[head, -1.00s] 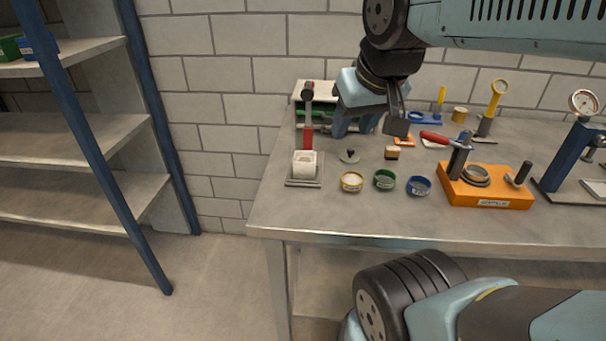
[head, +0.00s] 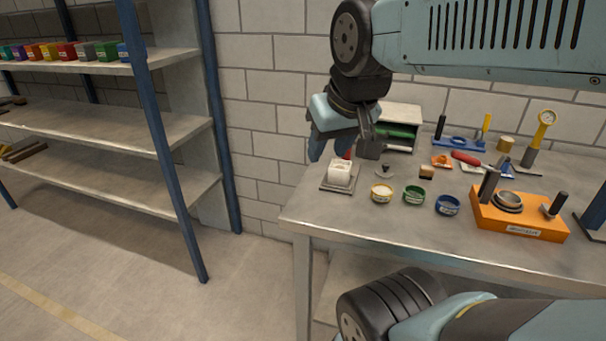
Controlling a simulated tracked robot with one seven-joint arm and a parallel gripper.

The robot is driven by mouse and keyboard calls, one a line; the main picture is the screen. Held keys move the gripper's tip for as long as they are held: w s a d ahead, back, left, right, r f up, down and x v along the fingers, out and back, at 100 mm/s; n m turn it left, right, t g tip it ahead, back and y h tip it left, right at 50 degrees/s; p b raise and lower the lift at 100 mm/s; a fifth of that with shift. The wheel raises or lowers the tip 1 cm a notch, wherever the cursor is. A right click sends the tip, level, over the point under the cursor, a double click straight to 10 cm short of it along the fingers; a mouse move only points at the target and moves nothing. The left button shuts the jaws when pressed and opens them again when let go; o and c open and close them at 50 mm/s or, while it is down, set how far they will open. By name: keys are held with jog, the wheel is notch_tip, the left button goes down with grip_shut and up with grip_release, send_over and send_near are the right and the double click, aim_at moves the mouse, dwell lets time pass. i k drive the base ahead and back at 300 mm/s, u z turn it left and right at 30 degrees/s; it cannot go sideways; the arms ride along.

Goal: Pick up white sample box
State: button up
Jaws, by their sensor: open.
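My gripper (head: 341,148) is open and empty, pointing down at the back left of the workbench (head: 330,226). In the picture it lies just above a white block (head: 340,174) on a small grey plate; the gap between them is hard to judge. A row of small coloured boxes stands on the upper shelf at the far left. One of them is pale grey (head: 85,51), between a red box (head: 67,52) and a green box (head: 106,51). I cannot tell whether this grey box or the white block is the white sample box.
The shelf's blue upright (head: 160,135) stands before the shelves. The floor between shelf and bench is clear.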

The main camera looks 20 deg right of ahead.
aim_at(339, 170)
jog(key=z, duration=0.9)
jog(key=i, duration=0.1)
jog(key=u, duration=2.25)
jog(key=k, duration=1.8)
jog(key=z, duration=1.3)
jog(key=i, duration=1.05)
jog(key=u, duration=0.1)
